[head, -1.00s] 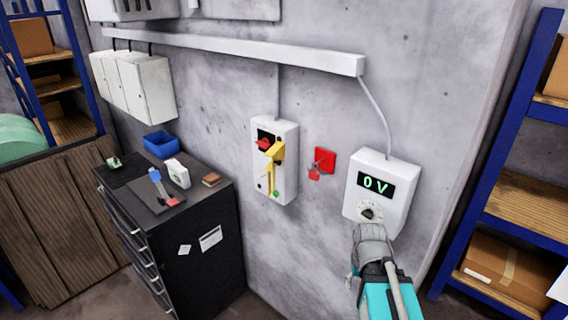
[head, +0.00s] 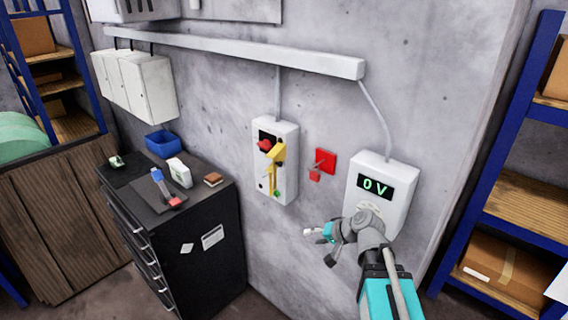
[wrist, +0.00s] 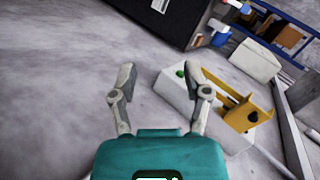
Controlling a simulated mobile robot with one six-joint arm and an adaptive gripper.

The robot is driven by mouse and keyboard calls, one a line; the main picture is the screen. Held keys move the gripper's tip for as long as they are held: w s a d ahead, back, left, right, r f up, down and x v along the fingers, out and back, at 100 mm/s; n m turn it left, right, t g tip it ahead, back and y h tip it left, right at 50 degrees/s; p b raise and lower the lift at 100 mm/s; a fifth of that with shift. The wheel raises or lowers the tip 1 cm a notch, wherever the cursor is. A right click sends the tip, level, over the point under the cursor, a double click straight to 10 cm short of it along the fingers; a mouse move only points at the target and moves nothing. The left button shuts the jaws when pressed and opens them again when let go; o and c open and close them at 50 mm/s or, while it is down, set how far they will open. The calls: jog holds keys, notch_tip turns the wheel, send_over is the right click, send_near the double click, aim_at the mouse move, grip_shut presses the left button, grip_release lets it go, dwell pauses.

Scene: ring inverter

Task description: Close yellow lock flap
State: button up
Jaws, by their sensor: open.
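The yellow lock flap (head: 277,153) is on the front of a white switch box (head: 289,178) on the wall, below a red knob (head: 265,145). It seems to stand out from the box face, with a narrow yellow strip below it. In the wrist view the yellow flap (wrist: 243,110) shows right of my fingers, on the tilted white box (wrist: 176,93). My gripper (head: 312,232) is below and right of the box, left of the voltage meter, and apart from the flap. In the wrist view my gripper (wrist: 160,82) has its fingers spread with nothing between them.
A red wall plate (head: 326,160) with a part hanging from it is between the box and the meter (head: 378,190), which reads 0 V. Shelving stands at right.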

jog(key=w+a+r+m+t+y, duration=0.2)
jog(key=w+r+t+y, duration=0.15)
jog(key=r, duration=0.35)
jog(key=m+t+y+p, duration=0.1)
jog(key=m+t+p, duration=0.1)
jog(key=m+t, duration=0.2)
send_near(281, 165)
jog(key=shift+v, duration=2)
jog(key=shift+w, duration=0.25)
jog(key=x, duration=1.3)
jog(key=shift+w+a, duration=0.15)
jog(key=shift+a, duration=0.05)
jog(key=shift+c, duration=0.2)
grip_shut()
